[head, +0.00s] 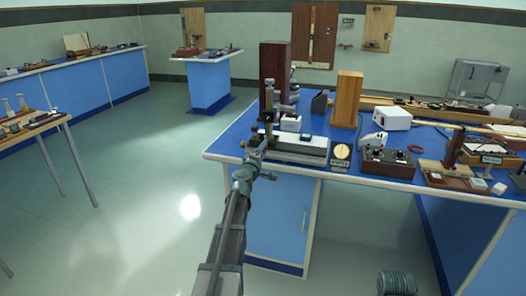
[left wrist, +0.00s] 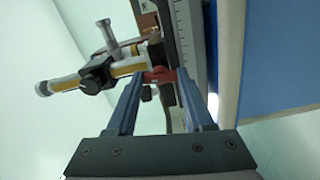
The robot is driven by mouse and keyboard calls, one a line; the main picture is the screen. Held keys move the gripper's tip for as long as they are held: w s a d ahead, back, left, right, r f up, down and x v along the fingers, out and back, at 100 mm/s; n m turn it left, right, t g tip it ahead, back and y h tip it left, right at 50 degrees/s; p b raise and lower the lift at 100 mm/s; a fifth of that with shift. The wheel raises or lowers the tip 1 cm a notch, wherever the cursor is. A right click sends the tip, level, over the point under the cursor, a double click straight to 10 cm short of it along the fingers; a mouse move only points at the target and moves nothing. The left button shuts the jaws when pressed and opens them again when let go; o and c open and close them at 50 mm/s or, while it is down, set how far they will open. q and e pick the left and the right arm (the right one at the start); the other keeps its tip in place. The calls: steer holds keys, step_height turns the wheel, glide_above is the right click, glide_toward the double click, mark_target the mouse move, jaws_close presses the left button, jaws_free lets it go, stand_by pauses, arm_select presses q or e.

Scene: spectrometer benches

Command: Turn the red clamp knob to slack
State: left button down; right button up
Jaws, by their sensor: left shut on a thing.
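The red clamp knob (left wrist: 160,75) shows in the left wrist view as a small red piece between my fingertips, partly hidden by them. My left gripper (left wrist: 162,80) is shut on it. Beside it is an instrument with a yellow-and-black tube (left wrist: 68,84) and a grey side post. In the head view my left gripper (head: 258,147) reaches to the near left corner of the blue-topped bench, at the instrument's stand (head: 270,108). The knob cannot be made out there.
On the bench, a long grey-white base (head: 301,145) lies right of my gripper. Behind stand a dark brown box (head: 274,66) and an orange-brown block (head: 346,98). A round yellow-faced dial (head: 342,152) and a dark control box (head: 387,161) sit near the front edge.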

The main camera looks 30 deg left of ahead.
arm_select(q)
steer(key=shift+n, duration=1)
steer(key=shift+c, duration=1.4)
jaws_free()
steer(key=v, duration=1.4)
steer(key=shift+w, duration=0.1)
